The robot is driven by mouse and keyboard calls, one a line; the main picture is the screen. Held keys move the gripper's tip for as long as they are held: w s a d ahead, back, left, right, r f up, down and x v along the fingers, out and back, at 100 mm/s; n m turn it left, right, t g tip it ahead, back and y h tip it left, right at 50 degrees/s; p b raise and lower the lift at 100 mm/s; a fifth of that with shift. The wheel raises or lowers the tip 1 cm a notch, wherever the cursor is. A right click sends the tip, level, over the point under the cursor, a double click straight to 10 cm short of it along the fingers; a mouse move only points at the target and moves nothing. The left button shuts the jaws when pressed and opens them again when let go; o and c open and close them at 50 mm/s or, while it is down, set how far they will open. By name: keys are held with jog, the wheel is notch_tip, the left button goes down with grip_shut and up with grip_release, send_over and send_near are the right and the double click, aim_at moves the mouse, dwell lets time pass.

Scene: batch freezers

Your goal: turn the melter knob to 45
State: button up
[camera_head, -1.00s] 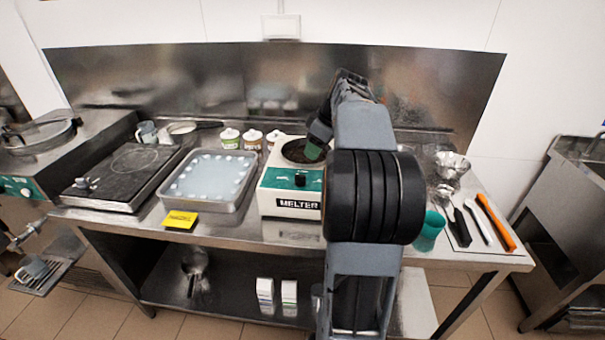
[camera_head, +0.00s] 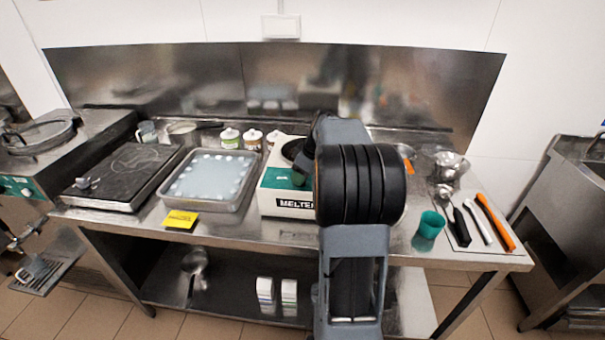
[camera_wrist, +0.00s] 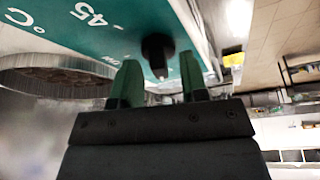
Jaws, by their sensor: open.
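The melter (camera_head: 275,199) is a white box with a green front panel and a round well on top; my arm covers its right part in the head view. In the wrist view its green panel (camera_wrist: 70,22) shows "°C" and a "45" mark with a tick. The black knob (camera_wrist: 157,50) sticks out of this panel. My gripper (camera_wrist: 161,80) is open and close in front of the knob, one green-tipped finger to each side of it. Gaps show between knob and fingers. The knob's exact pointing is unclear. My fingers are hard to make out in the head view.
A metal tray (camera_head: 243,203) and a yellow card (camera_head: 180,220) lie left of the melter. Small jars (camera_head: 252,139) stand behind. A teal cup (camera_head: 428,229) and utensils (camera_head: 492,222) are to the right. A steel backsplash (camera_head: 200,85) closes off the rear.

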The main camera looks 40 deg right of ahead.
grip_shut()
